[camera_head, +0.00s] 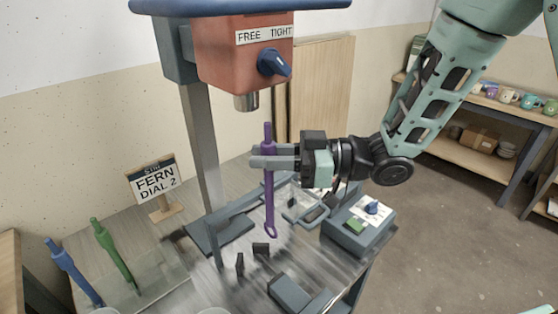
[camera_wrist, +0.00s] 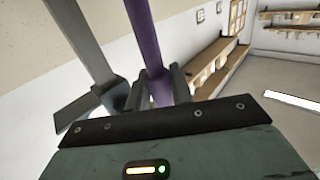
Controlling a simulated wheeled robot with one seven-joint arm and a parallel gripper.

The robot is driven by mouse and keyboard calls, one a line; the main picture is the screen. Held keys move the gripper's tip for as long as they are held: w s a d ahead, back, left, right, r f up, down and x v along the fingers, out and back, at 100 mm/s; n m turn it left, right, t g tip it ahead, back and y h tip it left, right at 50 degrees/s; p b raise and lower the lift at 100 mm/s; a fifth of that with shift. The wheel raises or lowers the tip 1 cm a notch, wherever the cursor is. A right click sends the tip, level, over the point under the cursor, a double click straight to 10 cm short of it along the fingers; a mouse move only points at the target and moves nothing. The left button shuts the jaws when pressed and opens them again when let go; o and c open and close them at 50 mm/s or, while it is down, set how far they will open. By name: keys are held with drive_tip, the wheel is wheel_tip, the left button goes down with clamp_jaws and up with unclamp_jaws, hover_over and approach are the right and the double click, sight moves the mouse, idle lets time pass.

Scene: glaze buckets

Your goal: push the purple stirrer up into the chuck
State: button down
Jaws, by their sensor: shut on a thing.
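The purple stirrer (camera_head: 268,200) is held upright by my gripper (camera_head: 266,162), whose fingers are shut on its shaft; it also shows between the fingers in the wrist view (camera_wrist: 147,45). Its top end is below and a little to the right of the chuck (camera_head: 246,101), with a visible gap between them. Its looped lower end hangs above the bench. The chuck hangs under a red mixer head (camera_head: 243,60) with a blue knob (camera_head: 274,63) between the words FREE and TIGHT. The knob's pointer leans toward the TIGHT side.
A post (camera_head: 200,150) stands behind the stirrer. A control box (camera_head: 358,222) with a blue dial and green button is at right. A sign (camera_head: 154,181) reads FERN DIAL 2. Blue (camera_head: 75,273) and green (camera_head: 114,250) stirrers lean at lower left.

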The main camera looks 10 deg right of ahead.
drive_tip(key=shift+w+a, duration=0.7)
drive_tip(key=shift+w, duration=0.35)
drive_tip(key=shift+w+a, duration=0.7)
drive_tip(key=shift+w, duration=0.35)
drive_tip(key=shift+r+p, duration=1.7)
drive_tip(key=shift+r, duration=0.05)
idle(3.4)
drive_tip(key=c, duration=1.1)
unclamp_jaws()
drive_tip(key=shift+c, duration=0.2)
drive_tip(key=shift+d, duration=0.1)
